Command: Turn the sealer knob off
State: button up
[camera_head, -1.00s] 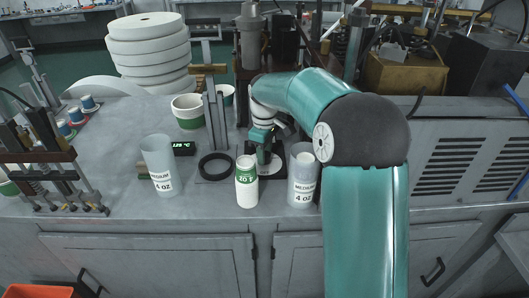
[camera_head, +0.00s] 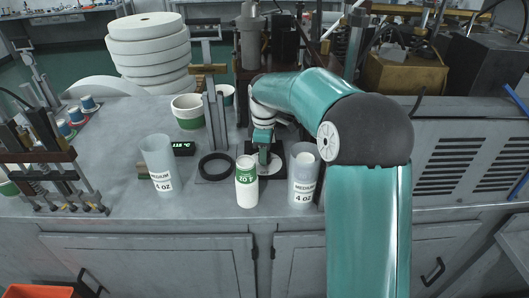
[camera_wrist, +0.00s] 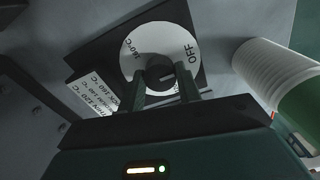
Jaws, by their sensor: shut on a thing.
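The sealer knob is a dark knob (camera_wrist: 160,74) in the middle of a white dial (camera_wrist: 136,46) on a black plate. In the wrist view the dial reads "OFF" on the right and "180°C" on the left. My gripper (camera_wrist: 162,88) is shut on the knob, with one finger on each side. The knob itself is hidden there by my gripper.
A cup stack (camera_head: 246,190) and a clear "4 oz" tube (camera_head: 303,185) stand close in front of the dial. A black ring (camera_head: 215,167) lies to the left, near a small green-lit display (camera_head: 183,148). Another clear tube (camera_head: 158,165) stands farther left.

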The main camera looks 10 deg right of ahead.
jog(key=o, duration=1)
jog(key=shift+r, duration=0.1)
notch_tip(320, 180, up, 14)
